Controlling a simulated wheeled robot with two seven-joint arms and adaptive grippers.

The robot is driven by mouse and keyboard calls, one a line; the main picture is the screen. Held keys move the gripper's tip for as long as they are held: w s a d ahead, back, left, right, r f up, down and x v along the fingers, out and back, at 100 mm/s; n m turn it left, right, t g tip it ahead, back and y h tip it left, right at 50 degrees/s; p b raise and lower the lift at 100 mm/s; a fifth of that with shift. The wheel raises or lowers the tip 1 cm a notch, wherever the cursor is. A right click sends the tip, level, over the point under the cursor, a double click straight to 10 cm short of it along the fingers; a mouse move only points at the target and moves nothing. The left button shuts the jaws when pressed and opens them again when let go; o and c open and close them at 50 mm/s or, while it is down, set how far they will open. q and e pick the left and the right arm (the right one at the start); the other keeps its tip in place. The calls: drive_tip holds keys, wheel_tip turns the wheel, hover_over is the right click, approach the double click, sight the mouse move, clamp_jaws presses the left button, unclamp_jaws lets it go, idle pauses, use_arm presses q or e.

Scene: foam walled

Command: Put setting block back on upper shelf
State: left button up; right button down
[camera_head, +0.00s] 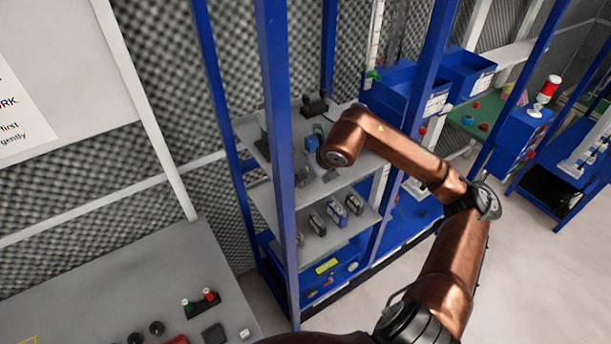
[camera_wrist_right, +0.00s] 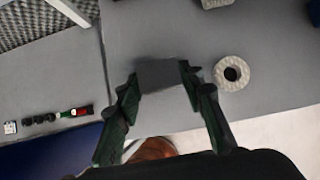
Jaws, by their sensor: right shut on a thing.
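In the right wrist view, my right gripper (camera_wrist_right: 163,80) is shut on a grey block (camera_wrist_right: 165,74), which I take to be the setting block. The block sits between the two dark green fingertips, over a grey surface. In the head view, my copper right arm reaches to the blue-posted rack, its wrist in front of the upper shelf (camera_head: 247,133). The wrist and arm largely hide the gripper and the block there, so I cannot tell whether the block touches the shelf. My left gripper is in neither view.
The lower shelf (camera_head: 350,197) holds several small devices. A pale ring (camera_wrist_right: 233,73) lies right of the block. A rack post (camera_head: 278,150) stands close left of my wrist.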

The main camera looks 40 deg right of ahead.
drive_tip(key=c, duration=1.8)
unclamp_jaws()
drive_tip(key=o, duration=0.5)
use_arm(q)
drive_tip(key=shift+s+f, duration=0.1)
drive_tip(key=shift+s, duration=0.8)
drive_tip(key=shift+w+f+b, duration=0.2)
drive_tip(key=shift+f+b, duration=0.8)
use_arm(e)
drive_tip(key=v, duration=1.2)
drive_tip(key=shift+a, duration=0.1)
